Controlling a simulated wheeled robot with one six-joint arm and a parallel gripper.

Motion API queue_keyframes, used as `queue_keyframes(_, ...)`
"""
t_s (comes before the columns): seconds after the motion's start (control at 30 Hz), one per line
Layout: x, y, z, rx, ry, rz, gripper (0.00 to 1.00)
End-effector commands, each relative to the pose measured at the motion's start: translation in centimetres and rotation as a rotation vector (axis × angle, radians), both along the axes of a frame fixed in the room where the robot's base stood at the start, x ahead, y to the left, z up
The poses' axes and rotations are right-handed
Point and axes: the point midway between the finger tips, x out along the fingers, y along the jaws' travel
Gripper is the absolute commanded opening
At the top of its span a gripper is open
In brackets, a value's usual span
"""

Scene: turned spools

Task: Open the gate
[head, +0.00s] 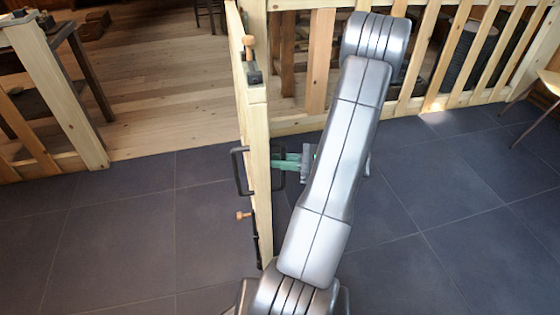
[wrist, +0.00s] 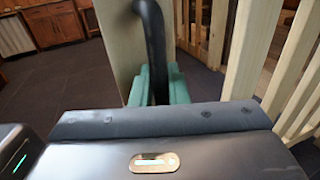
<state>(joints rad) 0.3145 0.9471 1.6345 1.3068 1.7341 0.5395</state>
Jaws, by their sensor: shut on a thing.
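The pale wooden gate (head: 260,140) stands edge-on in the middle of the head view, swung out from the fence line over the dark tiles. A black handle (head: 240,172) is on its left face, and another black bar handle shows on its right side. My gripper (head: 284,161), with green fingers, reaches the right side of the gate there. In the wrist view the green fingers of my gripper (wrist: 161,84) are shut around the upright black handle (wrist: 152,30), beside the gate's wood (wrist: 115,45). My arm hides part of the fence behind.
The gateway to the left is clear, with a plank floor (head: 165,80) beyond. A fence post (head: 65,100) bounds it on the left. Slatted fence (head: 440,65) runs to the right. A chair (head: 545,85) stands at the right edge. Dark tiles (head: 130,230) are free.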

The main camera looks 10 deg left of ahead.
Motion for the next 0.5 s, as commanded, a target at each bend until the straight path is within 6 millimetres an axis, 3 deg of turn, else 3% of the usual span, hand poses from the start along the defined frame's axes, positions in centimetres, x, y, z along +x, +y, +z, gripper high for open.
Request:
queue_keyframes(0.13, -0.23, -0.01, -0.16, -0.002, 0.006, 0.004, 0.00)
queue_keyframes(0.17, -0.23, -0.01, -0.16, -0.002, 0.006, 0.005, 0.16)
queue_keyframes(0.23, -0.21, -0.01, -0.15, -0.002, 0.005, 0.004, 0.30)
queue_keyframes(0.5, -0.10, -0.01, -0.07, -0.001, 0.002, 0.002, 0.32)
